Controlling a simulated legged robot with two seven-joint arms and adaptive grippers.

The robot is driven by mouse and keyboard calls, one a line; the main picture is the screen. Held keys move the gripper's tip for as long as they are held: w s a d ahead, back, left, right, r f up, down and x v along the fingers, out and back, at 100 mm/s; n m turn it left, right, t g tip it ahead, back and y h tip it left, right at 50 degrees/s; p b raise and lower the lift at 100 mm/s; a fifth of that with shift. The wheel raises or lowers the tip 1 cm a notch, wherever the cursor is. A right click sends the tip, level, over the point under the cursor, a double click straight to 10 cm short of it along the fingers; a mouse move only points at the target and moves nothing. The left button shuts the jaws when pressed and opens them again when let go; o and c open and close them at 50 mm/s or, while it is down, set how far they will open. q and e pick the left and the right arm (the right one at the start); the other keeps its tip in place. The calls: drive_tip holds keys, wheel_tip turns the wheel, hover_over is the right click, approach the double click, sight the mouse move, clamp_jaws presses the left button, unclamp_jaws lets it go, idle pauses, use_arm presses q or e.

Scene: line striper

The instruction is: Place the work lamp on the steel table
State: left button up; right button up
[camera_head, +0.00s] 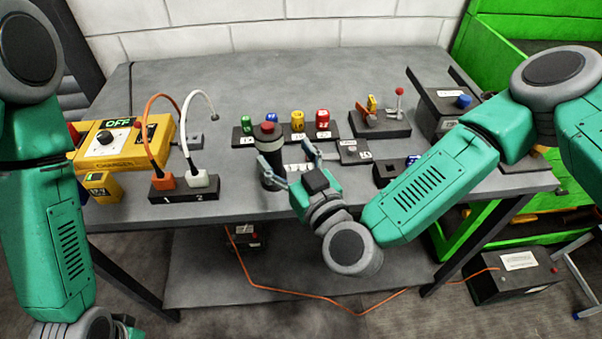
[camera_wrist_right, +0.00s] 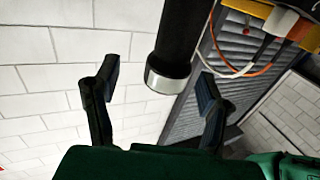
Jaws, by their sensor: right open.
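The work lamp looks to be the dark cylinder (camera_head: 270,178) with a red top, upright near the front edge of the grey steel table (camera_head: 330,85). In the right wrist view the dark cylinder (camera_wrist_right: 181,38) ends in a silver rim. My right gripper (camera_head: 283,156) is open, with one finger on each side of the cylinder in the head view. In the right wrist view the open fingers (camera_wrist_right: 160,80) have the rim between them, apart from it. Whether its base touches the table is hard to tell. My left arm shows at left; its fingers are not visible.
A yellow charger box (camera_head: 118,142) and a black block with two plugs (camera_head: 183,191) stand left of the cylinder. A rack of coloured pieces (camera_head: 290,132) is behind it. A lever block (camera_head: 380,122) and dark box (camera_head: 440,112) stand at right. The back of the table is clear.

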drive_tip(key=shift+v, duration=3.45)
drive_tip(key=s+d+f+g+b, duration=0.1)
drive_tip(key=s+f+g+b, duration=0.15)
drive_tip(key=f, duration=0.45)
drive_tip(key=s+d+f+n+g+b, duration=0.1)
drive_tip(key=s+f+g, duration=0.3)
drive_tip(key=f, duration=0.3)
drive_tip(key=s+d+f+g+b, duration=0.1)
drive_tip(key=s+f+g, duration=0.25)
drive_tip(key=f, duration=0.35)
use_arm(q)
wheel_tip(320, 180, down, 9)
drive_tip(key=b, duration=0.3)
drive_tip(key=shift+a+r+b, duration=0.2)
drive_tip(key=shift+a+b, duration=0.05)
drive_tip(key=shift+b, duration=0.15)
use_arm(e)
drive_tip(key=s+d+f+m+g+h, duration=0.1)
drive_tip(key=s+d+f+g+h, duration=0.1)
drive_tip(key=d, duration=0.4)
drive_tip(key=s+d+f+m+g+h, duration=0.2)
drive_tip(key=s+d+f, duration=0.2)
drive_tip(key=d, duration=0.3)
drive_tip(key=s+d+f+m+g+h, duration=0.2)
drive_tip(key=s+d+f+h, duration=0.1)
drive_tip(key=d, duration=0.4)
drive_tip(key=shift+s+f, duration=0.25)
drive_tip(key=shift+s, duration=0.35)
drive_tip(key=shift+w+d, duration=0.1)
